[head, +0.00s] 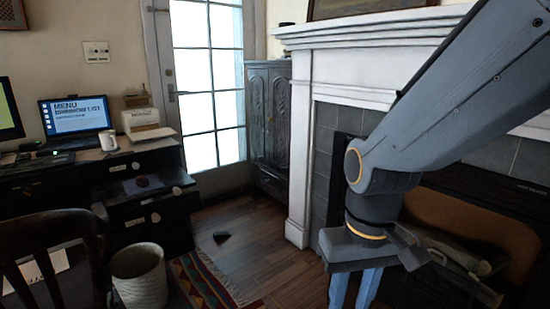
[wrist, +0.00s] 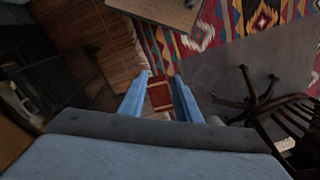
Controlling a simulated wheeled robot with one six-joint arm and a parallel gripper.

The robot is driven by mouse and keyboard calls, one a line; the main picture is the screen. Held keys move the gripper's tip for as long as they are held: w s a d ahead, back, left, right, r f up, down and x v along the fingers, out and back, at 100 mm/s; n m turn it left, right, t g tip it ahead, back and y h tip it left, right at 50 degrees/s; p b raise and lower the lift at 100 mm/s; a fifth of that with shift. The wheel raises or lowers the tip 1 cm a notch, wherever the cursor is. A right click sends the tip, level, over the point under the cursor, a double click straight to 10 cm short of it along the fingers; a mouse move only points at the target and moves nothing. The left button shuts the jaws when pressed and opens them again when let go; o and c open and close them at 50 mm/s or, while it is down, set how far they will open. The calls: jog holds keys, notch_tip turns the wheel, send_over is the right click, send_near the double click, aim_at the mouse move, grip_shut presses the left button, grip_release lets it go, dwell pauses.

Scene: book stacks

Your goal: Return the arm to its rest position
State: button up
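My arm reaches in from the upper right in the head view, and my gripper (head: 353,296) hangs down in front of the fireplace. Its two blue fingers point at the floor, with the tips cut off by the bottom edge. In the wrist view my gripper (wrist: 160,78) shows both fingers apart, with floor and a bit of red rug seen between them. Nothing is held between the fingers.
The white fireplace surround (head: 298,150) stands close behind my arm. A dark cabinet (head: 268,125), a desk (head: 150,165) with a laptop (head: 78,117), a woven basket (head: 140,275) and a chair (head: 50,250) stand left.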

jog(key=d+r+m+p, duration=0.2)
jog(key=d+r+p, duration=0.4)
jog(key=p, duration=0.5)
jog(key=shift+s+d+r, duration=0.15)
jog(key=shift+s+d, duration=0.1)
jog(key=shift+d, duration=0.05)
